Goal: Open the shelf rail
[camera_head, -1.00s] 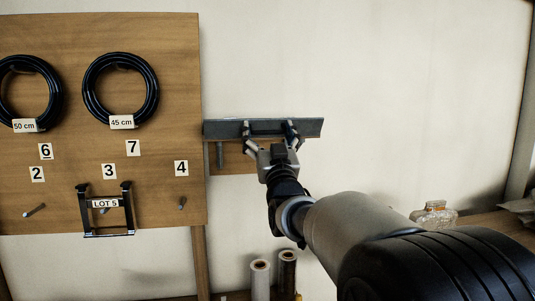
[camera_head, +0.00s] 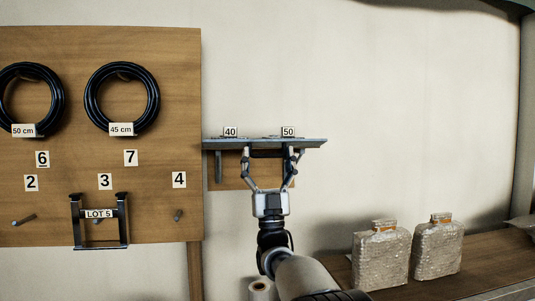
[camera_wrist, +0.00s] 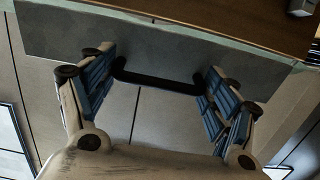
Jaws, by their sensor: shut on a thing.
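The shelf rail is a long grey strip (camera_head: 312,143) on a wooden backing beside the pegboard. Number labels 40 (camera_head: 230,132) and 50 (camera_head: 288,132) show above its edge. A black bar handle (camera_wrist: 155,81) sits on the rail's grey plate (camera_wrist: 150,38) in the wrist view. My gripper (camera_head: 269,155) is at the rail from below, its two fingers spread to the handle's two ends. In the wrist view my gripper (camera_wrist: 160,78) has its blue-padded fingers against both ends of the handle. The fingers partly hide the handle's ends.
A wooden pegboard (camera_head: 150,205) with black cable coils (camera_head: 122,66), number tags and a black LOT 5 bracket (camera_head: 124,233) is at the left. Two bubble-wrapped packages (camera_head: 380,258) stand on a wooden counter (camera_head: 475,270) at the lower right. The wall right of the rail is clear.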

